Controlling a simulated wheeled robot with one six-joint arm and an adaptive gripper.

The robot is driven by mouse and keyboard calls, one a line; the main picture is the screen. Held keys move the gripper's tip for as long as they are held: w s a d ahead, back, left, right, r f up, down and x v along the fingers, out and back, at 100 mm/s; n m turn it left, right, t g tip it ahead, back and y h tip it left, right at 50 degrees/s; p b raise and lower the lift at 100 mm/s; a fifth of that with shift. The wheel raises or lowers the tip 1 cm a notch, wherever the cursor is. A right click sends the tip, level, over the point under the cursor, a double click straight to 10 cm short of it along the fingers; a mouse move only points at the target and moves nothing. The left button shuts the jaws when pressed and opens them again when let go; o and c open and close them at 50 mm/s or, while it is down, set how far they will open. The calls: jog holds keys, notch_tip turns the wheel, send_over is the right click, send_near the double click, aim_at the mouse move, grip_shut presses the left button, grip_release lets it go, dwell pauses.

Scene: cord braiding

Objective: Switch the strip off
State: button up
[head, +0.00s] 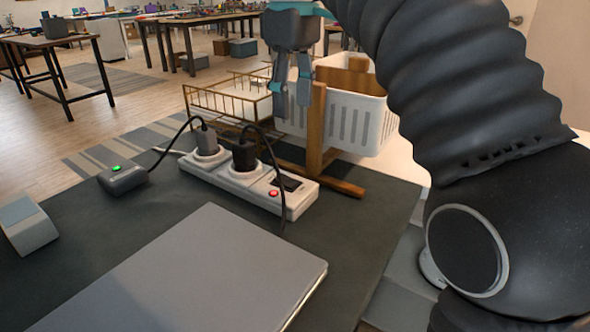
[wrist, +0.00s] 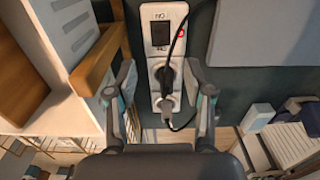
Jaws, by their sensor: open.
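The white power strip (head: 228,181) lies on the dark mat with a grey plug (head: 206,139) and a black plug (head: 244,155) in its sockets. At its near right end are a black rocker switch (head: 286,183) and a red light (head: 273,193) that looks lit. In the wrist view the strip (wrist: 149,9) runs up the middle, with the switch (wrist: 160,33) near the top between printed labels. My gripper (head: 292,103) is open and empty, raised above and behind the strip. In the wrist view its fingers (wrist: 158,92) sit either side of the strip.
A black cord (head: 270,155) arches over the strip beside the switch. A small box with a green light (head: 122,179), a grey block (head: 28,226) and a closed laptop-like slab (head: 190,275) lie on the mat. A wooden stand (head: 316,130) and white basket (head: 350,115) stand close behind.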

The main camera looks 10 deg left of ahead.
aim_at(293, 183)
notch_tip(293, 183, down, 14)
jog(key=shift+r, duration=0.15)
dwell(0.6)
